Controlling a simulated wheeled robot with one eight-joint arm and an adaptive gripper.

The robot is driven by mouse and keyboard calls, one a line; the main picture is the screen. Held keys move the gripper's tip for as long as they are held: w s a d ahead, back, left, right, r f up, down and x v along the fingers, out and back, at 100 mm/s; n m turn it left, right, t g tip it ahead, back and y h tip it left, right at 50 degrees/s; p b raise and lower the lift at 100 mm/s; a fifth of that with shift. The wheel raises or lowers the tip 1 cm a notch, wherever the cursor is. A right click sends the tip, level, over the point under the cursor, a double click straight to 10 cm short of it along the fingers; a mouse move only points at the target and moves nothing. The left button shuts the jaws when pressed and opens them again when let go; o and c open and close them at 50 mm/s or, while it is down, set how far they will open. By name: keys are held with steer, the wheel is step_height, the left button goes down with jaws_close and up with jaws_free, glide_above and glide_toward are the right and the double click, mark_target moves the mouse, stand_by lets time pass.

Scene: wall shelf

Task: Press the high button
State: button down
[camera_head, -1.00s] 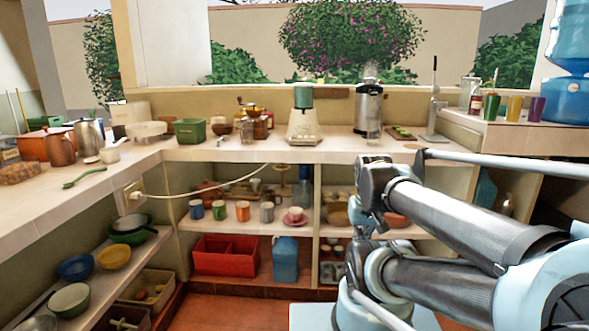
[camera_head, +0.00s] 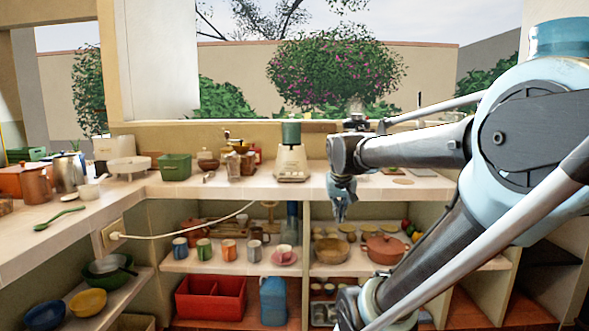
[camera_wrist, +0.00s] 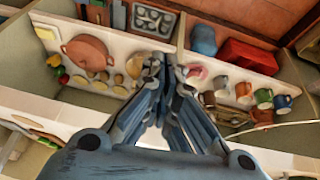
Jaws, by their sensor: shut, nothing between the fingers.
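A cream blender base with a green jar (camera_head: 291,160) stands on the back counter. I cannot make out a separate high button on it at this size. My gripper (camera_head: 341,212) hangs fingers down in front of the counter edge, to the right of the blender and apart from it. In the wrist view, my gripper (camera_wrist: 164,62) is shut and empty, over the shelf divider. The blender does not show in the wrist view.
The back counter (camera_head: 235,187) has a green box (camera_head: 174,166) and jars left of the blender. Below, shelves hold mugs, an orange pot (camera_head: 386,249), a red crate (camera_head: 210,298) and a blue jug (camera_head: 273,301). A white cable (camera_head: 185,230) hangs across the left shelf.

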steer(key=w+a+r+t, duration=0.1)
steer(key=w+a+r, duration=0.3)
steer(key=w, duration=0.6)
steer(key=w+a+r+t, duration=0.2)
steer(key=w+a+r, duration=0.3)
steer(key=w+r, duration=0.3)
steer(key=w+a+r+t, duration=0.1)
steer(key=w+a+r, duration=0.3)
steer(key=w, duration=0.9)
step_height(320, 180, up, 2)
steer(key=shift+a+r, duration=0.15)
steer(key=shift+r, duration=0.1)
glide_above(294, 174)
steer(key=f, duration=0.7)
steer(key=shift+w+d, duration=0.2)
steer(key=shift+w, duration=0.05)
step_height(294, 174, down, 3)
steer(key=shift+f, duration=0.55)
steer(key=shift+f, duration=0.1)
